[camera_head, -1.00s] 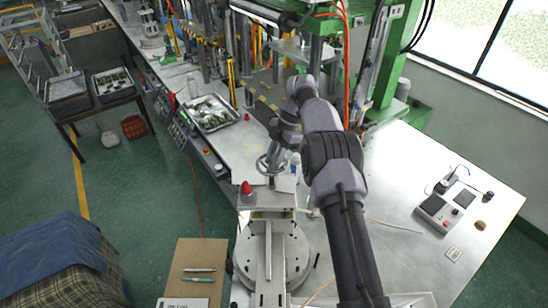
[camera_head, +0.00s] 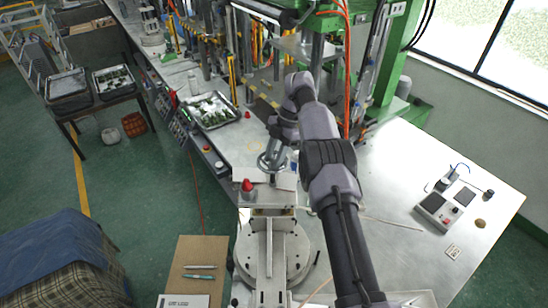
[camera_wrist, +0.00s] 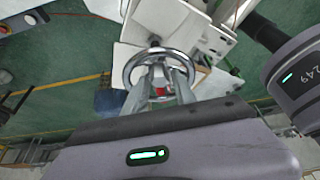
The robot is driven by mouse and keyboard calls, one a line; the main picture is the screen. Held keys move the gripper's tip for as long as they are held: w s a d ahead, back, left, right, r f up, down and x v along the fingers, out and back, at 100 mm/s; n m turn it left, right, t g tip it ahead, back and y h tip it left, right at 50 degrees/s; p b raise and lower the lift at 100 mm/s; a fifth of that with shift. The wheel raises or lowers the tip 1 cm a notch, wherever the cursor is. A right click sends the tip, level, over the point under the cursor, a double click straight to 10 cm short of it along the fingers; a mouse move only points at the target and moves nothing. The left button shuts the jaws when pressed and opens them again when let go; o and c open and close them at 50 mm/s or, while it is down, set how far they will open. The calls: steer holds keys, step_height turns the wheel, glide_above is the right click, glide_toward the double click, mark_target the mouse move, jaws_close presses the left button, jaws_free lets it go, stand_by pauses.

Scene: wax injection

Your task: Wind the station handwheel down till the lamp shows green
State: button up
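The station handwheel (camera_head: 264,163) is a shiny metal ring above the grey station column in the head view. In the wrist view the handwheel (camera_wrist: 129,62) is in the middle, its hub between my fingers. My gripper (camera_wrist: 159,76) has its two grey fingers apart, with their tips over the inside of the ring. Whether they touch the wheel I cannot tell. In the head view my gripper (camera_head: 276,148) reaches the wheel from above and partly hides it. The lamp (camera_head: 248,185) is a red dome in front of the wheel; a red spot shows between the fingers in the wrist view.
A metal tray (camera_head: 211,111) with green pieces lies left of the wheel. A green press frame (camera_head: 385,55) stands behind. A control box (camera_head: 437,209) sits on the bench at right. The bench front right of my arm is mostly clear.

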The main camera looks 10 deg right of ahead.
steer(key=shift+r, duration=0.15)
step_height(320, 180, up, 2)
steer(key=shift+r, duration=0.25)
steer(key=shift+b, duration=1.1)
steer(key=b, duration=0.3)
steer(key=shift+s+f, duration=0.15)
steer(key=shift+s, duration=0.25)
steer(key=s+r+b, duration=0.2)
steer(key=s+b, duration=0.8)
steer(key=s, duration=0.5)
steer(key=shift+s+r+b, duration=0.15)
steer(key=shift+r+b, duration=0.15)
steer(key=shift+b, duration=0.1)
